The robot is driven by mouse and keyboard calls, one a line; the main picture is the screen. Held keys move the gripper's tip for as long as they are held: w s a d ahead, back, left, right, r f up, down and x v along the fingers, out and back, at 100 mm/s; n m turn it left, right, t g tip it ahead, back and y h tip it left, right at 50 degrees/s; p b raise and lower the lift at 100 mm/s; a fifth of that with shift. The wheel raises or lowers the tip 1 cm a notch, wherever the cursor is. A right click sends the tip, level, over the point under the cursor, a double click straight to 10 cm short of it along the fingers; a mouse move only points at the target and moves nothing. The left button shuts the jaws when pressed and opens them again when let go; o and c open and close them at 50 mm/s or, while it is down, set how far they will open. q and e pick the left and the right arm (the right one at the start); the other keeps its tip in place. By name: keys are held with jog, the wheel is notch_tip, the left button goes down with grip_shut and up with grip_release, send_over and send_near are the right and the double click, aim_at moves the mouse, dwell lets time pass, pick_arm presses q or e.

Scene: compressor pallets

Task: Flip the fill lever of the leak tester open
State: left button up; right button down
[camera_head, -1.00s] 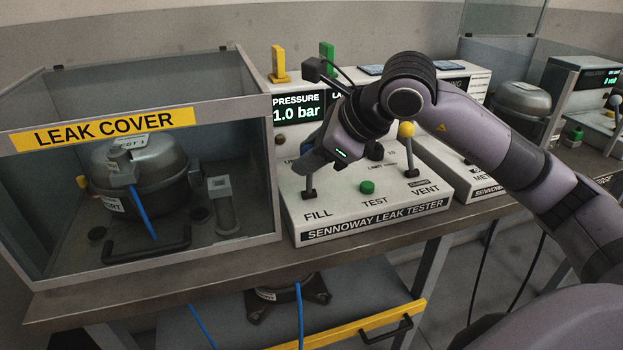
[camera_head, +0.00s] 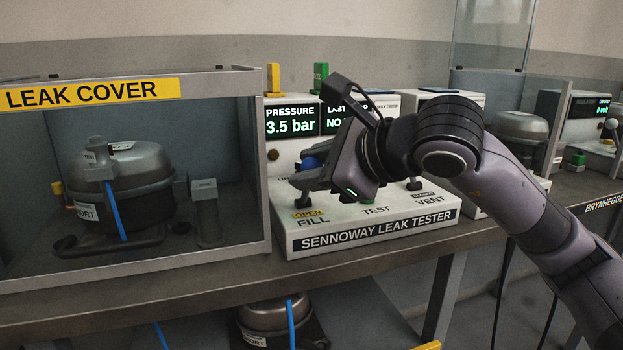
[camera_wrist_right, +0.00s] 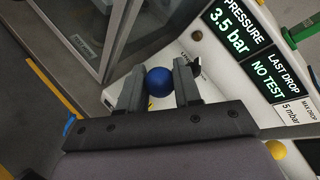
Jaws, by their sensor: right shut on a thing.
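The leak tester (camera_head: 375,238) is a white box on the bench, with FILL, TEST and VENT labels. Its fill lever has a blue ball knob (camera_wrist_right: 159,82), which shows between my right gripper's fingers in the wrist view. In the head view a bit of the blue knob (camera_head: 312,161) shows behind the gripper. My right gripper (camera_head: 296,183) is shut on the knob, above the FILL label. A yellow OPEN sign (camera_head: 308,214) shows above FILL. The pressure display (camera_head: 291,121) reads 3.5 bar. My left gripper is not in view.
The leak cover (camera_head: 134,94), a clear box with a grey frame, stands just left of the tester with a compressor (camera_head: 130,175) inside. Yellow and green posts stand behind the tester. Another station stands at the right. The bench's front edge (camera_head: 200,297) runs below.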

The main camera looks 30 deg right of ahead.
dwell(0.4)
jog(key=c, duration=0.8)
grip_release()
jog(key=shift+v, duration=3.65)
